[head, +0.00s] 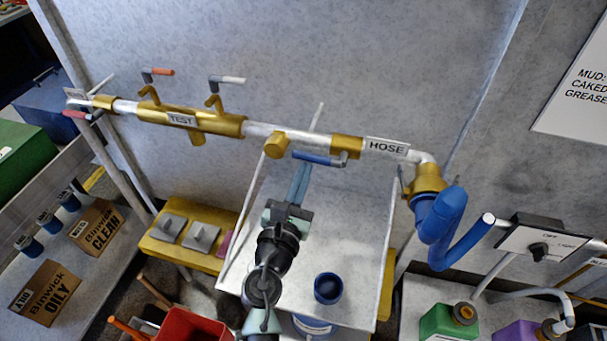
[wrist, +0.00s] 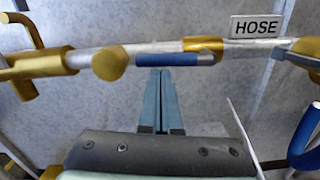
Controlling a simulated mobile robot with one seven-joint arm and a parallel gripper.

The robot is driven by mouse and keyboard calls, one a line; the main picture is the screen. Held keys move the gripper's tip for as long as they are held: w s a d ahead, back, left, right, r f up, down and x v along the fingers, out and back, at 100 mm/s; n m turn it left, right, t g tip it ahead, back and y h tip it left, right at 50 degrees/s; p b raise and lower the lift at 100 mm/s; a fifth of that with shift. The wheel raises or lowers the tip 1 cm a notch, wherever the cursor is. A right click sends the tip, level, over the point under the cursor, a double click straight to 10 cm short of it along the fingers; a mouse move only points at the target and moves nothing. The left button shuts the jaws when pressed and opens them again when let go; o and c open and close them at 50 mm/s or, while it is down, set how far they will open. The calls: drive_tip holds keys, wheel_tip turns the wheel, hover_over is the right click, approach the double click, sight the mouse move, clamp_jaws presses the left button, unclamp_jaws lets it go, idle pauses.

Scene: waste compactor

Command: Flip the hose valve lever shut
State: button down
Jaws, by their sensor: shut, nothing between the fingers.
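The hose valve lever has a blue grip (head: 316,157) and a grey pivot arm (head: 342,158). It lies roughly along the silver pipe, just below it, left of the HOSE label (head: 387,147). In the wrist view the blue lever (wrist: 167,59) runs level under the pipe, left of the brass valve body (wrist: 203,45). My gripper (head: 304,169) is shut and empty, its fingers pointing up at the lever from below. In the wrist view its fingertips (wrist: 160,73) appear right beneath the blue grip. I cannot tell whether they touch it.
A brass TEST section (head: 190,121) with red and white levers continues the pipe leftward. A blue hose (head: 445,228) hangs at the right by a dial panel (head: 543,243).

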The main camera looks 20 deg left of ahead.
drive_tip(key=d+r+m+p, duration=0.1)
drive_tip(key=r+m, duration=0.3)
drive_tip(key=m, duration=0.4)
drive_tip(key=d+r+m+h+p, duration=0.1)
drive_tip(key=d+r+m, duration=0.2)
drive_tip(key=m, duration=0.6)
drive_tip(key=shift+d+r+g, duration=0.3)
drive_tip(key=shift+r, duration=0.15)
idle(0.4)
